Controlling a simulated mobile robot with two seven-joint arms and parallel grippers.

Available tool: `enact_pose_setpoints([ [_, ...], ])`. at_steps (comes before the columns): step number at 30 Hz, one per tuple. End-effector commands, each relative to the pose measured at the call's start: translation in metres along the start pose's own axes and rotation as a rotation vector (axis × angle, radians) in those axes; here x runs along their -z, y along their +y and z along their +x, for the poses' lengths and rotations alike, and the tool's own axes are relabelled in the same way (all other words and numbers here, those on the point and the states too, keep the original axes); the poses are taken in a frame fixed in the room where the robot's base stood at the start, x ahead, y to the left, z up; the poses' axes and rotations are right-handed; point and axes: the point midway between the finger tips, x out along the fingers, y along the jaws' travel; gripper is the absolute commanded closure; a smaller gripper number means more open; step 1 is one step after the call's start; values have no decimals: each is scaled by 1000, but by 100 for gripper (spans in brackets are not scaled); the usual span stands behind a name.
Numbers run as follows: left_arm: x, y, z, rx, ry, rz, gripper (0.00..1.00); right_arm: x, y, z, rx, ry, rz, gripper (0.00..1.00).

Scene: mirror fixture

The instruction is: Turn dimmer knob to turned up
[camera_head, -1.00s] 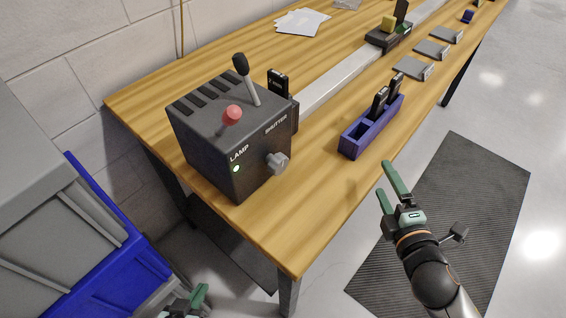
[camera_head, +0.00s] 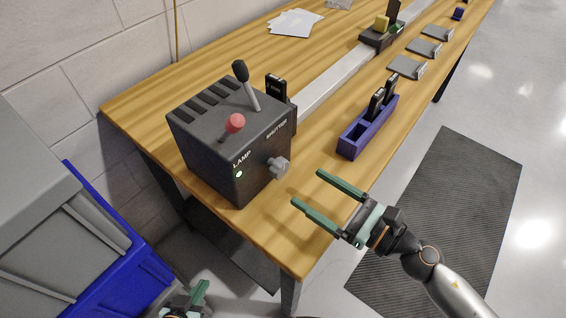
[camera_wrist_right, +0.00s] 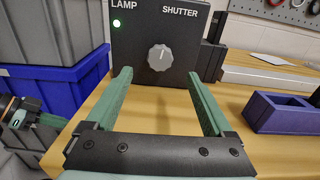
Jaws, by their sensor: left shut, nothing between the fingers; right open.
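The grey dimmer knob (camera_head: 279,167) sticks out from the front face of a black control box (camera_head: 243,184) labelled LAMP and SHUTTER. In the right wrist view the knob (camera_wrist_right: 160,57) is ahead, centred between my fingers, with a white pointer mark near the top. My left gripper (camera_head: 200,292) is shut at the bottom edge of the head view, low and away from the box, partly cut off.
A red-tipped lever (camera_head: 235,122) and a black-tipped lever (camera_head: 240,72) rise from the box top. A blue-purple holder (camera_head: 353,149) with black devices stands to the right. Blue and grey bins (camera_head: 110,270) are at left. The table front (camera_head: 300,225) is clear.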

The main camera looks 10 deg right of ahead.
Motion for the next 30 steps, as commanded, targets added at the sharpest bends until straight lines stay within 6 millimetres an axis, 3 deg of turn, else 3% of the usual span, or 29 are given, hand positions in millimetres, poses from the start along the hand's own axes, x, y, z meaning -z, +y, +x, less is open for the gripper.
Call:
enact_pose_setpoints([
  [6, 15, 0, -14, 2, -2, 0, 100, -5, -1, 42, 2, -3, 1, 14],
  [13, 21, 1, -20, 2, -4, 0, 100, -3, -1, 74, 2, -3, 2, 14],
  [26, 21, 1, -21, 2, -6, -1, 100, 0, 0, 83, 1, 0, 2, 14],
  [30, 20, 1, -21, 2, -7, -1, 100, 0, 0, 83, 1, 0, 2, 28],
])
